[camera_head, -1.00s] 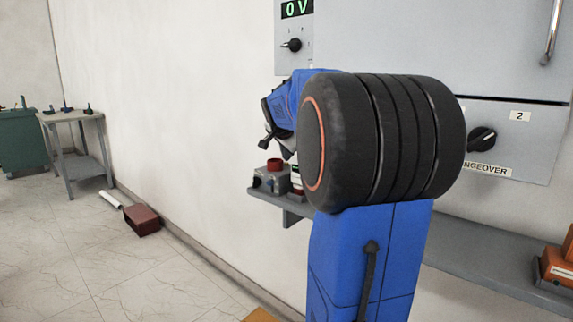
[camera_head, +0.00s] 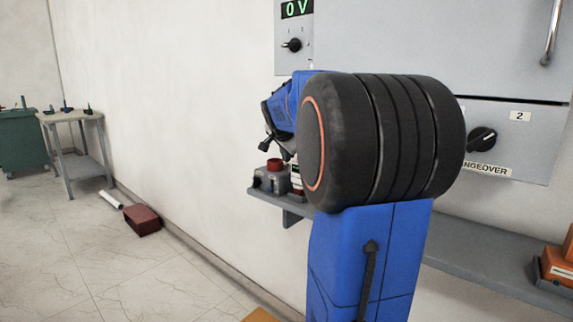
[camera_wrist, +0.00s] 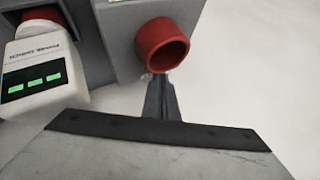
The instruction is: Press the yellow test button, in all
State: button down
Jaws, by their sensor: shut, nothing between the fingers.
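No yellow test button shows in either view. My gripper (camera_wrist: 160,82) is shut and empty in the wrist view. Its fingertips are beside the lower edge of a red round collar (camera_wrist: 162,46) on a grey box (camera_wrist: 118,38); I cannot tell whether they touch. In the head view the grey box (camera_head: 266,182) with its red top (camera_head: 274,165) is at the left end of the wall shelf. My arm hides much of the area behind it, and the gripper tips are not clear there.
A white device with green lights (camera_wrist: 38,72) is left of the collar. The grey shelf (camera_head: 470,258) runs along the wall under a cabinet with a "0 V" display (camera_head: 297,9) and black knobs (camera_head: 482,139). An orange object (camera_head: 557,262) is at the right.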

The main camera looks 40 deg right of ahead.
aim_at(286, 167)
jog(key=shift+r, duration=0.8)
jog(key=shift+r, duration=0.1)
jog(key=shift+r, duration=2.4)
